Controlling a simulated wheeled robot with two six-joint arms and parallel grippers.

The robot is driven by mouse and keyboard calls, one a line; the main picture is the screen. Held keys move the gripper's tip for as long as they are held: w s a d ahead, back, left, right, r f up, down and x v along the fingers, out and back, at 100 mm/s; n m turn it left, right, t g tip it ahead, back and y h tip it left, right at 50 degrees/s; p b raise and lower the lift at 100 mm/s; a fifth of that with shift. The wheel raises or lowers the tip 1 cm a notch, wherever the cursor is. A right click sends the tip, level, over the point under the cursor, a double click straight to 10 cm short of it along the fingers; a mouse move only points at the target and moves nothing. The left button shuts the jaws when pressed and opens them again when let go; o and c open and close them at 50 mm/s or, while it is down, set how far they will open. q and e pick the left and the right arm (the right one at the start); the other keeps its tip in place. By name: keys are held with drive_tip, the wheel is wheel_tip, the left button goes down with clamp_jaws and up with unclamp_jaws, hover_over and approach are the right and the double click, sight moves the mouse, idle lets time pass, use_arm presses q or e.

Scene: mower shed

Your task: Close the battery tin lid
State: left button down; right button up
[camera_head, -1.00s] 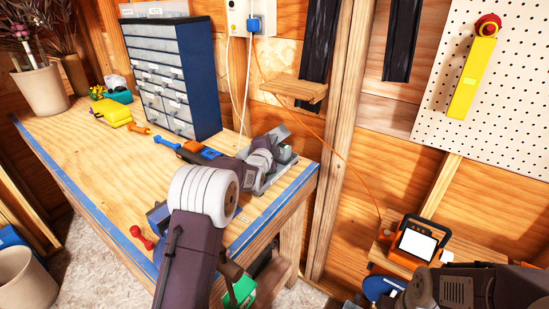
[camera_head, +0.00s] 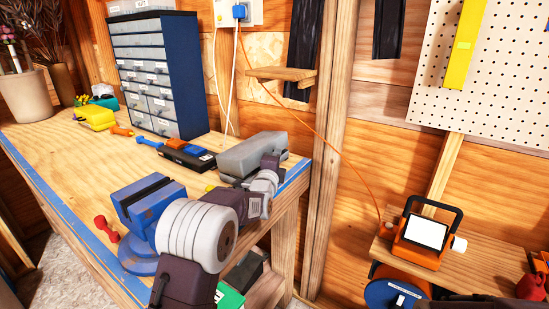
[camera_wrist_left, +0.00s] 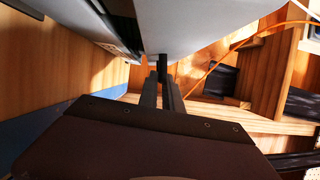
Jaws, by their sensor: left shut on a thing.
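The battery tin (camera_head: 238,163) is a grey box near the right end of the workbench. Its lid (camera_head: 252,147) lies down over the top, and no batteries show. I cannot tell whether it sits fully flush, as my arm hides part of the near side. My left gripper (camera_head: 269,163) is at the tin's right front, against the lid's edge. In the left wrist view my left gripper's fingers (camera_wrist_left: 163,82) are close together at a grey edge of the tin lid (camera_wrist_left: 190,25). My right gripper is out of view.
A blue vise (camera_head: 150,200) stands at the bench's front edge, left of my arm. A battery charger-like black tool (camera_head: 187,155) lies left of the tin. A drawer cabinet (camera_head: 155,75) stands behind. An orange work light (camera_head: 425,235) is on a right-hand shelf.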

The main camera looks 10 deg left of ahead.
use_arm(q)
drive_tip(key=shift+f, duration=0.4)
drive_tip(key=c, duration=1.8)
unclamp_jaws()
drive_tip(key=shift+w+f, duration=0.1)
drive_tip(key=s, duration=0.9)
drive_tip(key=shift+d+b, duration=0.1)
drive_tip(key=shift+b, duration=0.3)
